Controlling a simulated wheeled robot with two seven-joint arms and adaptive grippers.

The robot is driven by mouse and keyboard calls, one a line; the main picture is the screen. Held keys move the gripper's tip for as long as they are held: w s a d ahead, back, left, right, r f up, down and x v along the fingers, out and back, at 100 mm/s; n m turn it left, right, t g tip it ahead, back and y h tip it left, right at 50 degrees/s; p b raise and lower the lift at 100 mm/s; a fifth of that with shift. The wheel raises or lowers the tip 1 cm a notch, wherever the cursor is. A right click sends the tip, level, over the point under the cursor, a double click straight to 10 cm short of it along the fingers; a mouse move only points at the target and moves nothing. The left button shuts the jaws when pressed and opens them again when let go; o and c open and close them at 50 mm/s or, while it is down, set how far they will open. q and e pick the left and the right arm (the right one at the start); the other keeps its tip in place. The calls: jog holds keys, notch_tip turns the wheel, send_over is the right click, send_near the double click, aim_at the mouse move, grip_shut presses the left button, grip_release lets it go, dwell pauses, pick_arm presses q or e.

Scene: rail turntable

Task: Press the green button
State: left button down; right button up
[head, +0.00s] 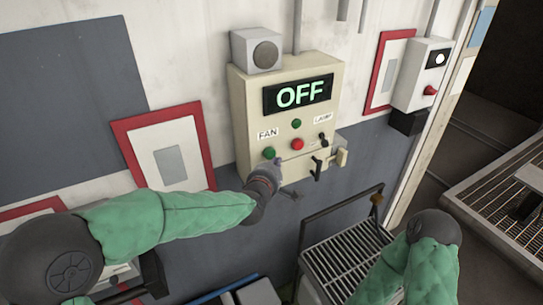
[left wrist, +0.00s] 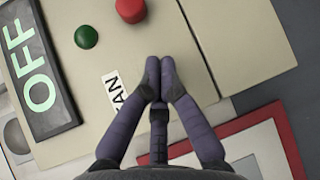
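A cream control box (head: 240,100) on the wall has a display (head: 298,94) reading OFF. A green button (head: 296,123) sits below the display, and a red button (head: 297,144) sits lower. A second green button (head: 269,152) is under the FAN label (head: 268,134). My left gripper (head: 276,163) is at the box's lower left, close to this lower green button. In the left wrist view my left gripper (left wrist: 160,66) has its fingertips together with nothing seen between them. The upper green button (left wrist: 86,36) is clear there; the lower one is hidden. Contact cannot be told. My right gripper is out of view.
A grey speaker box (head: 257,51) is above. A smaller box (head: 424,75) with a red knob is on the right. A metal grate cart (head: 345,255) stands below.

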pick_arm(q)
jog(key=shift+w+a+b, duration=0.25)
jog(key=shift+w+b, duration=0.15)
jog(key=shift+b, duration=0.05)
jog(key=shift+w+a, duration=0.2)
jog(key=shift+w, duration=0.1)
dwell(1.0)
jog(key=shift+s+d, duration=0.1)
jog(key=shift+s, duration=0.05)
jog(key=shift+s+d+b, duration=0.3)
jog(key=shift+s, duration=0.25)
jog(key=s+d, duration=0.1)
jog(key=s, duration=0.2)
jog(key=s+d, duration=0.1)
jog(key=shift+s+d, duration=0.2)
jog(key=shift+d, duration=0.1)
dwell(0.4)
jog(key=shift+f, duration=0.1)
dwell(0.4)
